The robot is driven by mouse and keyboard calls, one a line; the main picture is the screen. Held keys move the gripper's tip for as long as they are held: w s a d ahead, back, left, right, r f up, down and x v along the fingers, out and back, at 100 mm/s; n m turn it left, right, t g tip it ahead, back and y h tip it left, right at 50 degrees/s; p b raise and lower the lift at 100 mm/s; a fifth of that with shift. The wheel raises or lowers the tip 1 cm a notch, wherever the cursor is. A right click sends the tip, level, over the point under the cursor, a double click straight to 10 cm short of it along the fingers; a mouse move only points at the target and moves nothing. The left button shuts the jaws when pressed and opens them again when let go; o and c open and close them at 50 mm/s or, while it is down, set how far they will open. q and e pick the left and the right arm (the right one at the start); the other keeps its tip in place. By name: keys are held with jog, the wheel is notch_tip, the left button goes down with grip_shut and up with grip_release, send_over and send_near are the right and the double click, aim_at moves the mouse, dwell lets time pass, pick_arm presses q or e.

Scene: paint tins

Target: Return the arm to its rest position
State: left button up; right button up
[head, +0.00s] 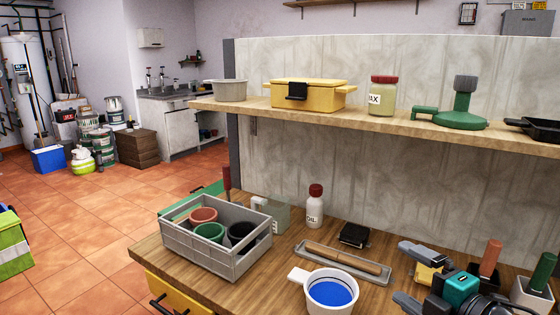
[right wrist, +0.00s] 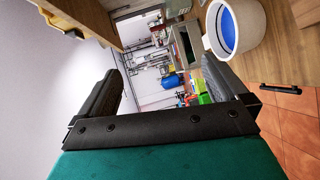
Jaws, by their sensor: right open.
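My right gripper (head: 402,274) reaches in at the lower right of the head view, above the wooden workbench (head: 285,292). Its two dark fingers are spread apart, with nothing seen between them. In the right wrist view the fingers (right wrist: 172,90) are also wide apart and empty. A white handled pot with blue paint (head: 331,292) stands on the bench to the left of the gripper, apart from it. It also shows in the right wrist view (right wrist: 232,27) at the top right. My left gripper is not in view.
A grey crate (head: 198,254) holds red, green and dark tins. A tray with a wooden roller (head: 343,262), an oil bottle (head: 315,208) and potted tools (head: 535,290) stand on the bench. A loaded shelf (head: 340,118) runs above. Open tiled floor lies left.

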jog(key=s+a+f+m+g+h, duration=0.2)
jog(key=s+f+m, duration=0.7)
jog(key=f+m, duration=0.1)
jog(key=s+a+f+m+g+h+p, duration=0.1)
jog(key=s+a+f+m+h, duration=0.2)
jog(key=s+f+m, duration=0.6)
notch_tip(320, 180, down, 4)
jog(key=shift+a+f+m+g, duration=0.2)
jog(key=shift+a+m+g, duration=0.1)
jog(key=shift+m+g, duration=0.1)
